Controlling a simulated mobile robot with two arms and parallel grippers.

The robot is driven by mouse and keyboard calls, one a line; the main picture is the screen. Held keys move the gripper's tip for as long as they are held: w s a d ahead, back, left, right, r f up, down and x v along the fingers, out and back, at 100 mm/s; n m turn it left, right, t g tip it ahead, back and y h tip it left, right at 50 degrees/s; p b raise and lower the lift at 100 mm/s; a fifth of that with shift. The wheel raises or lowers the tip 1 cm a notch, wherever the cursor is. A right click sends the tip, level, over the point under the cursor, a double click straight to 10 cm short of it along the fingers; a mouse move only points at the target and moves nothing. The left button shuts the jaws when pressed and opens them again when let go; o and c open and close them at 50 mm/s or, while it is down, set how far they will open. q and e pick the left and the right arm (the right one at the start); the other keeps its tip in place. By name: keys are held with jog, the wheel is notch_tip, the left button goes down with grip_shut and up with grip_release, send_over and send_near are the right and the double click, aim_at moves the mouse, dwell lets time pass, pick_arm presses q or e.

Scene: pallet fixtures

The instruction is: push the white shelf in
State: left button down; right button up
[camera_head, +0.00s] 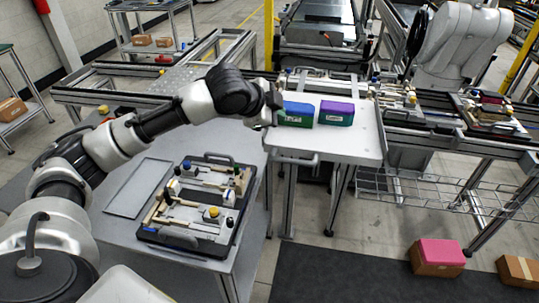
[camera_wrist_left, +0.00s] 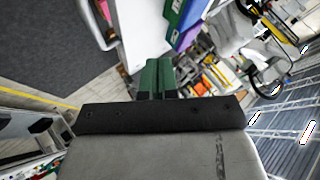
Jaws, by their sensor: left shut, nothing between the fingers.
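The white shelf (camera_head: 345,147) is a flat white board on a metal frame, right of centre in the head view. It carries a green box (camera_head: 296,114) and a purple box (camera_head: 336,112). A grey handle (camera_head: 295,159) shows at its front edge. My left gripper (camera_head: 277,102) is at the shelf's left side, close to the green box; I cannot tell whether it touches anything. In the left wrist view its green fingers (camera_wrist_left: 157,76) are together and empty, with the shelf (camera_wrist_left: 146,26) just beyond. My right gripper is not in view.
A grey table (camera_head: 120,238) at the left holds a black fixture tray (camera_head: 197,242). Similar trays (camera_head: 490,120) lie on the rails at the right. A pink-topped carton (camera_head: 438,258) and a brown carton (camera_head: 518,270) are on the floor.

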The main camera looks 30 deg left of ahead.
aim_at(284, 149)
pick_arm(q)
jog(key=s+f+g, duration=0.3)
jog(key=s, duration=0.2)
jog(key=p+x, duration=0.1)
jog(key=x, duration=0.3)
jog(key=p+x, duration=0.1)
jog(key=x, duration=0.4)
jog(key=shift+w+a+r, duration=0.2)
jog(key=shift+w, duration=0.2)
jog(key=shift+w+f, duration=0.25)
jog(key=shift+f, duration=0.15)
jog(key=shift+w, duration=0.1)
